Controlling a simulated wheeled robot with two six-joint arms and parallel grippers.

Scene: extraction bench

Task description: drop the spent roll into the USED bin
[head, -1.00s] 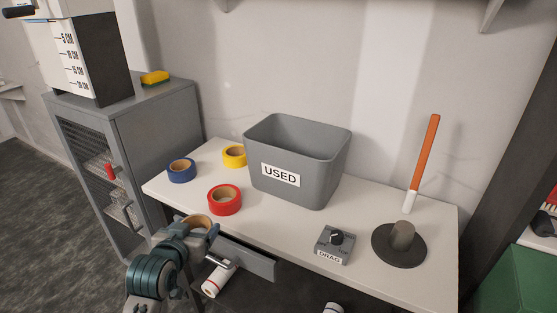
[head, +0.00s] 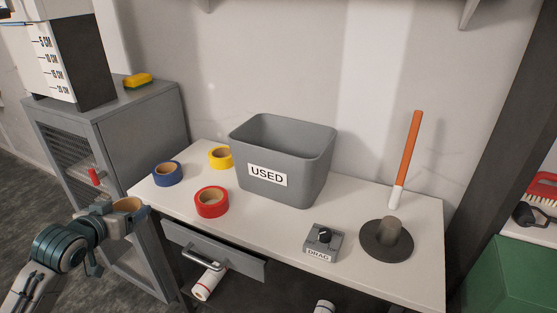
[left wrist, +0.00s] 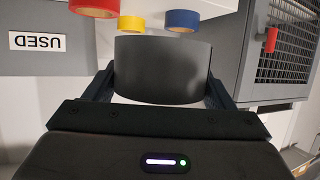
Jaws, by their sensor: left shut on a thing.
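The spent roll (head: 128,204), with its tan core showing, is held at the left of the head view. In the left wrist view it is a dark roll (left wrist: 162,70) between the two fingers. My left gripper (head: 122,214) is shut on it, left of the bench's front edge and apart from the bench. The grey USED bin (head: 284,190) stands upright on the bench, with a white label on its front. It shows upside down in the left wrist view (left wrist: 60,80). The bin's floor is hidden. My right gripper is not in view.
Blue (head: 168,173), yellow (head: 220,157) and red (head: 211,203) tape rolls lie left of the bin. A DRAG knob box (head: 323,243) and an orange-handled stick (head: 409,160) are to its right. The drawer (head: 213,250) is under the bench's left front; a grey cabinet stands left.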

